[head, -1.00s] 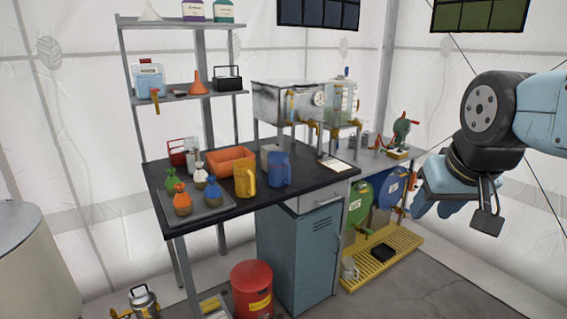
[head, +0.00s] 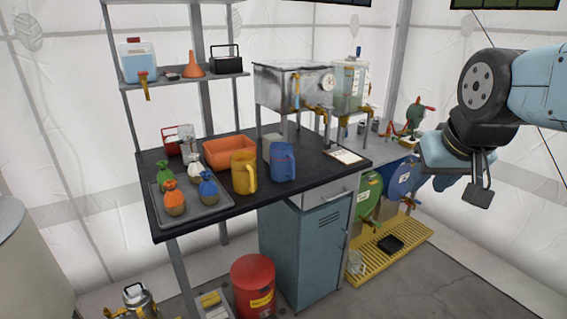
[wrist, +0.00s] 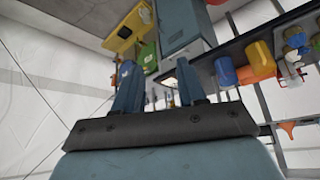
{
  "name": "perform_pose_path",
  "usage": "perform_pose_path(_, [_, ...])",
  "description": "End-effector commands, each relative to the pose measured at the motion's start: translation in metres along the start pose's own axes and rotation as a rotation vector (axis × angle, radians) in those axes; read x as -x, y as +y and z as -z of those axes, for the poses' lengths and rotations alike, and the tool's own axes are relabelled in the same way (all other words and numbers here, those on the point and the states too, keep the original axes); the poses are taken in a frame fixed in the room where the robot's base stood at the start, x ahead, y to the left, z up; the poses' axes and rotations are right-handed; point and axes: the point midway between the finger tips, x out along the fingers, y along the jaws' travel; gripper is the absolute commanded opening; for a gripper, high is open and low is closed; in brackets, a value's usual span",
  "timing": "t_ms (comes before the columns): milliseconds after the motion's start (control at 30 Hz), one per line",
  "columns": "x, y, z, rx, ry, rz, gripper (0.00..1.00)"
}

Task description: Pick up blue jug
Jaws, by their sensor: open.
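The blue jug (head: 282,162) stands upright on the black-topped bench (head: 318,172), to the right of a yellow jug (head: 243,173). In the wrist view, which is turned nearly upside down, the blue jug (wrist: 225,72) shows to the right of my gripper's fingers. My gripper (head: 449,181) is raised at the right of the head view, well apart from the bench and the jug. Its two blue fingers (wrist: 158,90) are apart with nothing between them.
An orange bin (head: 230,152) and a clipboard (head: 344,156) are near the blue jug. A metal tank (head: 285,86) stands behind. A red can (head: 253,284) sits below. Floor (head: 440,270) at right is clear.

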Motion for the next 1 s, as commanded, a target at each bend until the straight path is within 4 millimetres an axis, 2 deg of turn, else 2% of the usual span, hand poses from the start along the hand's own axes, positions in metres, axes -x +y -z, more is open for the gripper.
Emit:
perform_pose_path(300, [-0.074, -0.020, 0.077, 0.067, 0.158, 0.016, 0.40])
perform_pose_path(500, [-0.126, -0.039, 0.120, 0.112, 0.279, 0.038, 0.40])
perform_pose_path(800, [-0.200, -0.074, 0.164, 0.168, 0.462, 0.092, 0.40])
perform_pose_path(1000, [-0.246, -0.102, 0.178, 0.198, 0.583, 0.137, 0.40])
